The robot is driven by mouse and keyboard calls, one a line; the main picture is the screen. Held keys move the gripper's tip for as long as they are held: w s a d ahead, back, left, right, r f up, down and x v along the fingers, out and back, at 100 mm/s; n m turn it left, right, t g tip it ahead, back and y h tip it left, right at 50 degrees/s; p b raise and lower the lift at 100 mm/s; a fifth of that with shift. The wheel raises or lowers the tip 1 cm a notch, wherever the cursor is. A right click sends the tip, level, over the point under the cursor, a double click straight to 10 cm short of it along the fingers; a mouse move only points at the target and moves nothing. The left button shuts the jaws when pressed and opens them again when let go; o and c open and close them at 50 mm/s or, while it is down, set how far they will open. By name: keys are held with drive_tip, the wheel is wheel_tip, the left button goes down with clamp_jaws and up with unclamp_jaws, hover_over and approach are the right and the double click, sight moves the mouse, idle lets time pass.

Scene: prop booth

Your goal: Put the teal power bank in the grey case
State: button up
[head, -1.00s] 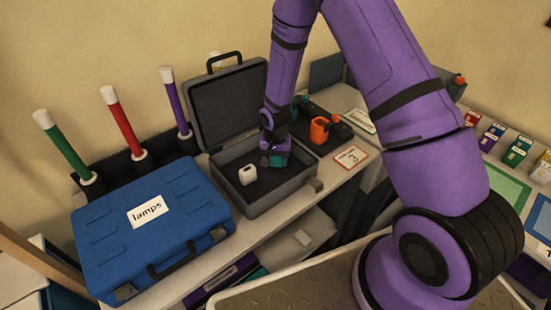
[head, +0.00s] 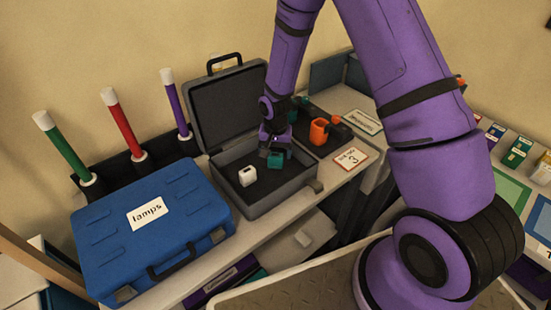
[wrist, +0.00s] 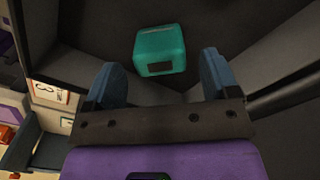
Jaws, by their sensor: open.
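The grey case (head: 281,202) stands open on the shelf, its lid raised at the back. The teal power bank (head: 276,160) lies on the dark floor of the case, towards its right side. It also shows in the wrist view (wrist: 160,49), just beyond the fingertips and apart from them. My gripper (head: 274,150) is inside or just above the case, over the power bank. In the wrist view my gripper (wrist: 168,75) has its two blue fingers spread with nothing between them. A white item (head: 247,176) lies in the left part of the case.
A blue case (head: 180,245) labelled "lamps" stands to the left of the grey case. Green, red and purple wands stand behind it. An orange mug-like item (head: 319,131) on a dark tray and a numbered card (head: 350,158) are to the right.

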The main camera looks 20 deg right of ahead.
wheel_tip(320, 180, up, 8)
wheel_tip(320, 180, up, 13)
drive_tip(key=n+t, duration=0.1)
hover_over(275, 155)
drive_tip(key=s+d, duration=0.2)
drive_tip(key=s, duration=0.1)
drive_tip(key=s+d+r+n+t, duration=0.1)
drive_tip(key=s+d+r+t, duration=0.1)
drive_tip(key=s+r, duration=0.6)
drive_tip(key=s+d+r+n+t, duration=0.1)
drive_tip(key=s+r, duration=0.5)
drive_tip(key=s, duration=0.3)
drive_tip(key=s+d+r+n+t, duration=0.1)
drive_tip(key=s+d+r+n, duration=0.1)
drive_tip(key=s+r, duration=0.5)
drive_tip(key=s, duration=0.2)
drive_tip(key=shift+s+r, duration=0.2)
drive_tip(key=shift+s, duration=0.15)
drive_tip(key=shift+d, duration=0.1)
